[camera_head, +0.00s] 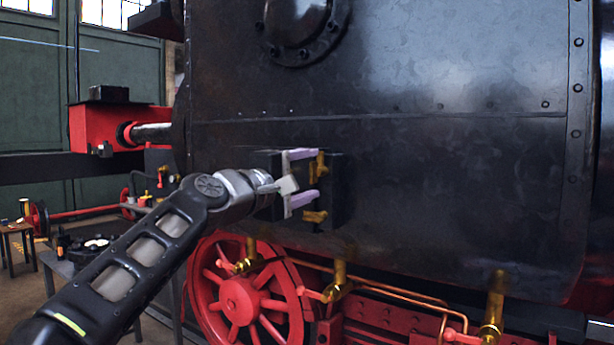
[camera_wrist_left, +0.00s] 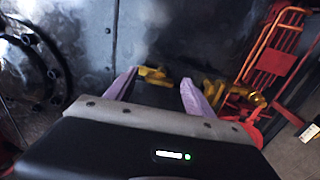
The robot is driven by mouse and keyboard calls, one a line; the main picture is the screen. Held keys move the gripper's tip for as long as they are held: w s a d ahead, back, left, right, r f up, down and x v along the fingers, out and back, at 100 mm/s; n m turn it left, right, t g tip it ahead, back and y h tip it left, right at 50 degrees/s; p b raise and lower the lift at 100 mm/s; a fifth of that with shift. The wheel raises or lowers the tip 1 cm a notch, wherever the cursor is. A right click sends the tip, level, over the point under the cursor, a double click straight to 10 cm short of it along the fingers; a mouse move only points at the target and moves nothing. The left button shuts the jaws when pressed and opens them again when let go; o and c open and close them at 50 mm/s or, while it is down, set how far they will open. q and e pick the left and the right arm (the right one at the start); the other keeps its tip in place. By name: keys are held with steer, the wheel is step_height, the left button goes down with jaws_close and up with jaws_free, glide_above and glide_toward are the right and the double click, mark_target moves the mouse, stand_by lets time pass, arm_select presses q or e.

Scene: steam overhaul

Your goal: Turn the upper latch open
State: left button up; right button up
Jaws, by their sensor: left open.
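The upper latch (camera_head: 320,165) is a small brass-coloured piece on a black block (camera_head: 342,190) on the dark boiler side. A second brass latch (camera_head: 315,216) sits below it. My left gripper (camera_head: 311,175) is open, its two purple fingers pointing at the block, one above the other. In the left wrist view, which is turned sideways, the upper latch (camera_wrist_left: 156,76) shows between and beyond the fingertips (camera_wrist_left: 159,77). The lower latch (camera_wrist_left: 212,92) shows outside the fingers, on the right. I cannot tell whether a finger touches the upper latch.
A round bolted flange (camera_head: 298,25) is above the block. Below are a red spoked wheel (camera_head: 240,300), brass valves (camera_head: 494,308) and copper pipes (camera_head: 400,293). A red buffer beam (camera_head: 95,128) stands at the left. The boiler side right of the block is bare.

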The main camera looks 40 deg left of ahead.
arm_select(q)
steer(key=s+b, duration=0.1)
steer(key=s, duration=0.6)
steer(key=shift+s+f+b, duration=0.3)
steer(key=shift+s+b, duration=0.05)
steer(key=shift+s, duration=0.05)
stand_by(0.3)
